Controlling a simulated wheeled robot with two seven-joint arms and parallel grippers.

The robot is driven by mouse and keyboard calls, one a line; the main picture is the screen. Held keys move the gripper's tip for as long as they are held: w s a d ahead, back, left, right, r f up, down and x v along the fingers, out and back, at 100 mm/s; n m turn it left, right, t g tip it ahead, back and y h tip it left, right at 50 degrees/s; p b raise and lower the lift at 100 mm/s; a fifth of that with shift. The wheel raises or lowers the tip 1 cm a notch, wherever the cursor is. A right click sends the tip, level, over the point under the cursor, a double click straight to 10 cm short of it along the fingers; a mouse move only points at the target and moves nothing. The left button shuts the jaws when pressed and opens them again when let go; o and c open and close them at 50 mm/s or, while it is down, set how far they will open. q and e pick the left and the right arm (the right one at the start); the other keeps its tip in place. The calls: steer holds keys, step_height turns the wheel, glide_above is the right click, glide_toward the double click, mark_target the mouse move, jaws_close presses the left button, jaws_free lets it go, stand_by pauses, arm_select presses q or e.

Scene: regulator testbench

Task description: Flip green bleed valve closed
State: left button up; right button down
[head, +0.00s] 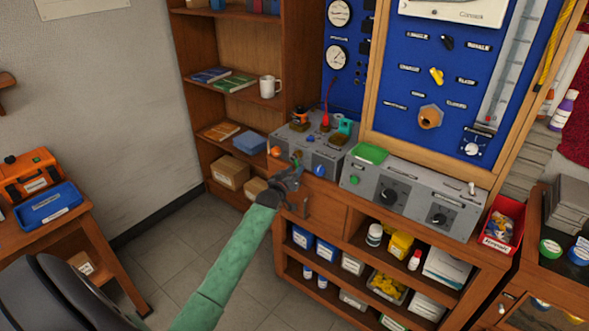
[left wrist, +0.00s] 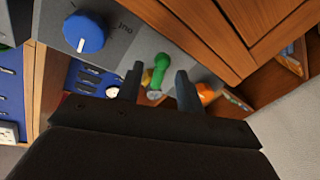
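The green bleed valve handle (left wrist: 159,68) is on the front of a grey regulator box (head: 337,155), between a blue knob (left wrist: 84,32) and an orange knob (left wrist: 207,93). In the left wrist view the handle appears in the gap between my left gripper's two dark fingers (left wrist: 158,84), which are apart. I cannot tell whether either finger touches it. In the head view my left gripper (head: 294,176) is at the front of the box, left of the blue knob (head: 320,170), and partly hides the valve. My right gripper is not in view.
A second grey box (head: 411,207) with black knobs and a green-topped tray (head: 370,153) stand to the right. Wooden drawers (head: 325,208) and stocked shelves lie below. A bookshelf (head: 239,60) with a white mug (head: 268,86) stands behind. The floor (head: 185,262) at left is clear.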

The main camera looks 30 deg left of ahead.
arm_select(q)
steer(key=shift+w, duration=0.4)
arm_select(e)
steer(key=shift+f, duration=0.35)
arm_select(q)
steer(key=shift+c, duration=0.3)
